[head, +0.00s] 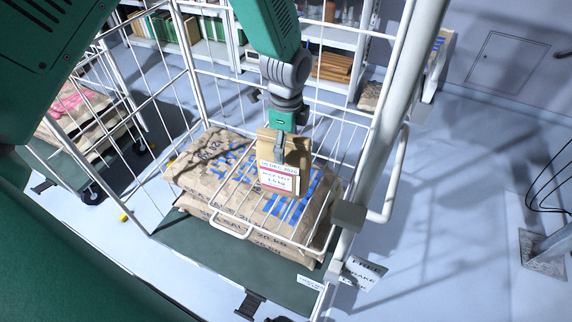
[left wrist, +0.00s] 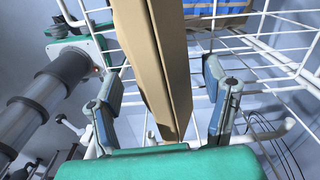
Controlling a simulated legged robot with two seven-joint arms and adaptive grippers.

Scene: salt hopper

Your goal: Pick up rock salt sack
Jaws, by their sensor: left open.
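The rock salt sack (head: 280,176) is a small brown paper pack with a white and pink label. It is upright at the wire shelf of the cage trolley, above larger sacks. My left gripper (head: 284,150) comes down from above at the top of the sack. In the left wrist view, my left gripper (left wrist: 163,100) is open, with a finger on each side of the brown sack (left wrist: 160,50). Gaps show between the fingers and the sack. My right gripper is not in view.
Larger brown sacks (head: 215,160) with blue print lie stacked on the trolley's green base (head: 205,250). White wire walls (head: 160,105) and a thick white post (head: 385,110) surround them. Another trolley with sacks (head: 75,125) stands at left. The floor at right is mostly clear.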

